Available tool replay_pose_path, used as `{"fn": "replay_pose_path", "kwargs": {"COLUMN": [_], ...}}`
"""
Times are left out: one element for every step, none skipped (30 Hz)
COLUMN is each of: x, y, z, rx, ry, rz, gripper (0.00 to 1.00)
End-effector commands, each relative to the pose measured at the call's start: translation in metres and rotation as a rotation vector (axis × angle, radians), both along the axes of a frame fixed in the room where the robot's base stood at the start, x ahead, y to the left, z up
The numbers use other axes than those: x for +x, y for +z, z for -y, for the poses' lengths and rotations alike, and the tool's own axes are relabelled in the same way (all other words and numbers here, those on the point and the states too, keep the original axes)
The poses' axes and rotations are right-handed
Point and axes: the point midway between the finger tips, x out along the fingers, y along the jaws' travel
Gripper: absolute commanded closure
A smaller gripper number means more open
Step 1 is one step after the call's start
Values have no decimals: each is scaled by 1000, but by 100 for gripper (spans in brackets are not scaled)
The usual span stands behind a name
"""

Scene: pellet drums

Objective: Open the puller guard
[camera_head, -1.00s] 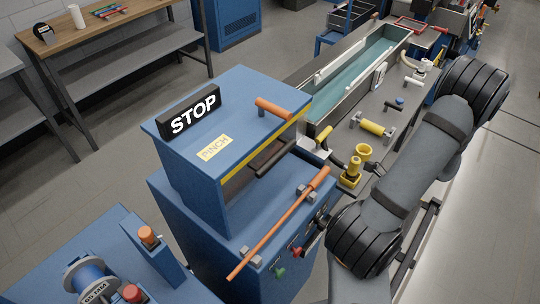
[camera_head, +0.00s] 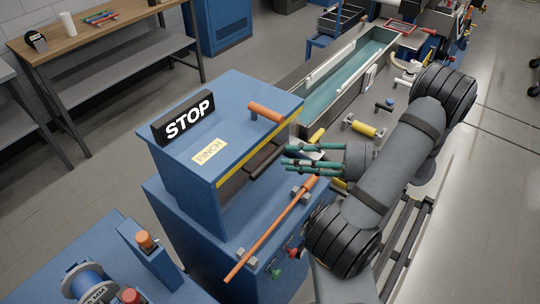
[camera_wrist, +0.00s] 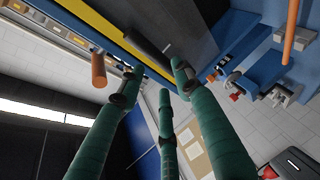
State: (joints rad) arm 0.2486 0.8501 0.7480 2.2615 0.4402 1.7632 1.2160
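The puller guard (camera_head: 222,130) is a blue hood with a STOP block, a yellow PINCH label and a yellow front edge. It sits lowered on its blue cabinet, with a dark opening below the edge. Its orange handle (camera_head: 266,112) stands on the top near the front edge, and shows left of the fingers in the wrist view (camera_wrist: 99,70). My gripper (camera_head: 288,157) has green fingers, spread and empty, in front of the guard, apart from the handle. In the wrist view the fingers (camera_wrist: 158,80) point toward the yellow edge.
A black roller (camera_head: 267,158) lies in the opening below the guard. A long orange bar (camera_head: 268,232) slants across the cabinet front, with green and red knobs below. A water trough (camera_head: 345,85) and yellow fittings (camera_head: 364,129) stand behind. A blue spool machine (camera_head: 110,255) stands at lower left.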

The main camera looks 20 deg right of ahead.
Motion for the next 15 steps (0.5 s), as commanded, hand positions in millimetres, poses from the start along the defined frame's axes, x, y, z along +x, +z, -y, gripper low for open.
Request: {"fn": "replay_pose_path", "kwargs": {"x": [4,7,11,13,16,19,21,23,26,27,29,30,31,32,32], "y": [1,0,-1,-2,-3,-5,-6,-7,-8,-8,-9,-10,-11,-11,-12], "z": [-10,-15,-22,-26,-31,-36,-40,-43,-47,-49,-51,-54,-55,-56,-57], "rx": [2,2,2,2,1,1,0,0,0,0,-1,-1,-2,-2,-4], "ry": [6,6,6,6,6,5,5,4,4,3,2,3,3,2,2], "rz": [-2,-2,-2,-2,-2,-1,-2,-2,-1,-1,-1,0,0,0,1], "gripper": [66,66,66,66,66,66,66,66,66,66,66,66,66,66,66]}}
